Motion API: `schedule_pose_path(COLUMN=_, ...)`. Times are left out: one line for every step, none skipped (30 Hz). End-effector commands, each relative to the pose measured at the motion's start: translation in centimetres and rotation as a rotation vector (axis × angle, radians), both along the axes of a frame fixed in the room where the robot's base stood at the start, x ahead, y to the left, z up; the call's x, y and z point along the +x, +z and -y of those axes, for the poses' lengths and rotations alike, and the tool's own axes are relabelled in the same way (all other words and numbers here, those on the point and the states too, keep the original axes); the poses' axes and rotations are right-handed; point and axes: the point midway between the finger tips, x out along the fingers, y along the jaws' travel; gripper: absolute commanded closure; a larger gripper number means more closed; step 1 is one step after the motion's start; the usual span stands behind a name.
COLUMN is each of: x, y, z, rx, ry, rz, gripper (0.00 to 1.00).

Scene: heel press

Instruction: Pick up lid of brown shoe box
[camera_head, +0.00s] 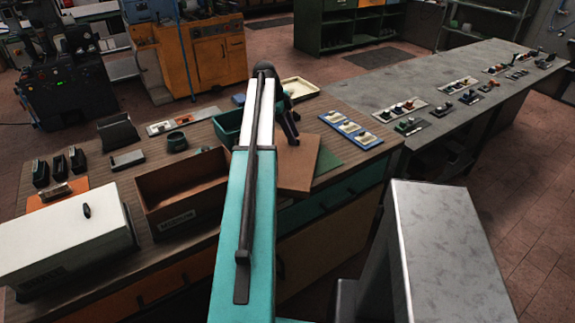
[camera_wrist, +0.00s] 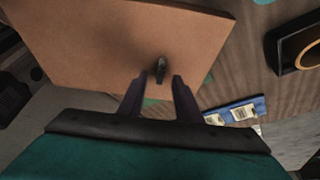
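The brown lid (camera_head: 299,170) is a flat square panel near the front edge of the wooden bench, partly hidden by my arm in the head view. In the wrist view the lid (camera_wrist: 100,45) fills the upper left, with a small dark knob (camera_wrist: 161,68) on it. My gripper (camera_head: 290,138) is over the lid. In the wrist view its two dark fingers (camera_wrist: 159,80) are apart, with the knob showing in line with the gap. Contact cannot be told. The open brown box (camera_head: 190,222) stands lidless to the left.
A white box (camera_head: 60,240) with a dark knob stands at the left. A green tray (camera_head: 228,124) is behind my arm. Blue-framed cards (camera_head: 350,130) lie right of the lid, beside a green sheet (camera_head: 327,163). A grey bench (camera_head: 430,85) extends right.

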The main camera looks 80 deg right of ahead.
Motion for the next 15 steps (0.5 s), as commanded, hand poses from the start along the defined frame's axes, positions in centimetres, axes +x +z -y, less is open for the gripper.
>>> schedule_pose_path(x=-0.15, y=-0.25, z=-0.08, rx=0.001, ry=0.0, rz=0.0, gripper=0.69)
schedule_pose_path(x=-0.21, y=-0.42, z=-0.07, rx=0.001, ry=0.0, rz=0.0, gripper=0.69)
schedule_pose_path(x=-0.26, y=-0.61, z=-0.06, rx=0.001, ry=0.0, rz=0.0, gripper=0.69)
schedule_pose_path(x=-0.3, y=-0.72, z=-0.05, rx=0.0, ry=0.0, rz=0.0, gripper=0.69)
schedule_pose_path(x=-0.31, y=-0.8, z=-0.04, rx=0.0, ry=0.0, rz=0.0, gripper=0.69)
schedule_pose_path(x=-0.33, y=-0.87, z=-0.03, rx=0.0, ry=0.0, rz=0.0, gripper=0.69)
schedule_pose_path(x=-0.33, y=-0.89, z=-0.02, rx=-0.001, ry=0.0, rz=0.0, gripper=0.69)
schedule_pose_path(x=-0.32, y=-0.91, z=-0.01, rx=-0.001, ry=0.0, rz=0.0, gripper=0.69)
schedule_pose_path(x=-0.31, y=-0.91, z=-0.01, rx=-0.001, ry=0.0, rz=0.0, gripper=0.69)
schedule_pose_path(x=-0.31, y=-0.9, z=-0.01, rx=-0.001, ry=0.0, rz=0.0, gripper=0.69)
schedule_pose_path(x=-0.31, y=-0.9, z=-0.01, rx=-0.001, ry=0.0, rz=0.0, gripper=0.69)
schedule_pose_path(x=-0.31, y=-0.9, z=-0.01, rx=-0.001, ry=0.0, rz=0.0, gripper=0.69)
schedule_pose_path(x=-0.29, y=-0.9, z=-0.01, rx=-0.001, ry=0.0, rz=0.0, gripper=0.69)
schedule_pose_path(x=-0.29, y=-0.89, z=-0.01, rx=-0.001, ry=0.0, rz=0.0, gripper=0.69)
schedule_pose_path(x=-0.29, y=-0.89, z=-0.02, rx=-0.001, ry=0.001, rz=0.0, gripper=0.69)
